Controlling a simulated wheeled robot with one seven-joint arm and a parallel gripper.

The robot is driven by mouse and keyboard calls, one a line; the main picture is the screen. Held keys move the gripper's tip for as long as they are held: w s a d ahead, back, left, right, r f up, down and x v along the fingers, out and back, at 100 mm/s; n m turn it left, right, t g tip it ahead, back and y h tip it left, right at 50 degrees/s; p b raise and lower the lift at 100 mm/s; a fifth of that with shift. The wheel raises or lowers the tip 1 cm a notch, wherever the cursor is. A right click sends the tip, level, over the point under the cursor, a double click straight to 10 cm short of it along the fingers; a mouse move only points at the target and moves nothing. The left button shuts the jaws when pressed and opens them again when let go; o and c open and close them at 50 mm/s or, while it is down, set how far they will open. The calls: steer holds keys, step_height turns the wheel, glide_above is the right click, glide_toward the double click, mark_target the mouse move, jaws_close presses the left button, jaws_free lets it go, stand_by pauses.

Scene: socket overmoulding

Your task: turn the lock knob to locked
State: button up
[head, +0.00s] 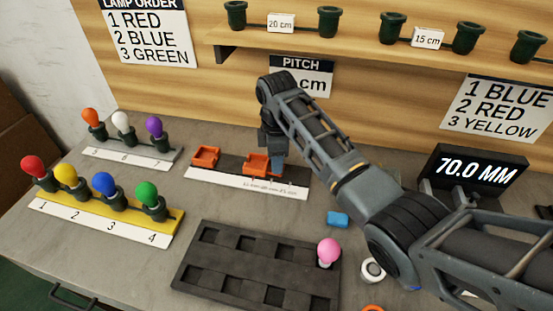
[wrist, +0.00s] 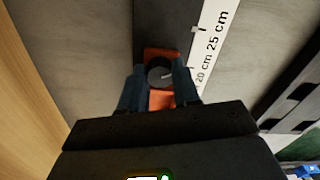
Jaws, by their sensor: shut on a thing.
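The dark round lock knob (wrist: 159,72) sits on an orange carriage in the wrist view, between my two fingers. My gripper (wrist: 160,82) is shut on the knob, with one finger on each side; whether the knob is locked cannot be told. In the head view my gripper (head: 271,158) points down onto the right orange carriage (head: 256,164) and hides the knob. A second orange carriage (head: 205,157) stands to its left on the same dark rail. A white scale strip (head: 245,185) runs along the rail's front.
A dark tray (head: 215,285) with square pockets lies in front, with a pink bulb (head: 328,251) at its right. A yellow rack (head: 105,215) of coloured bulbs stands left. A blue piece (head: 338,218) and a white ring (head: 373,270) lie right. A display (head: 478,172) reads 70.0 MM.

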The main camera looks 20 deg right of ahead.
steer(key=shift+r+m+p, duration=0.25)
steer(key=shift+m+p, duration=0.85)
steer(key=shift+p, duration=0.1)
steer(key=shift+f+m+p, duration=0.25)
steer(key=shift+m+p, duration=0.25)
steer(key=shift+m, duration=0.7)
steer(key=o, duration=0.8)
steer(key=shift+c, duration=0.2)
steer(key=shift+r, duration=3.9)
steer(key=shift+a, duration=0.1)
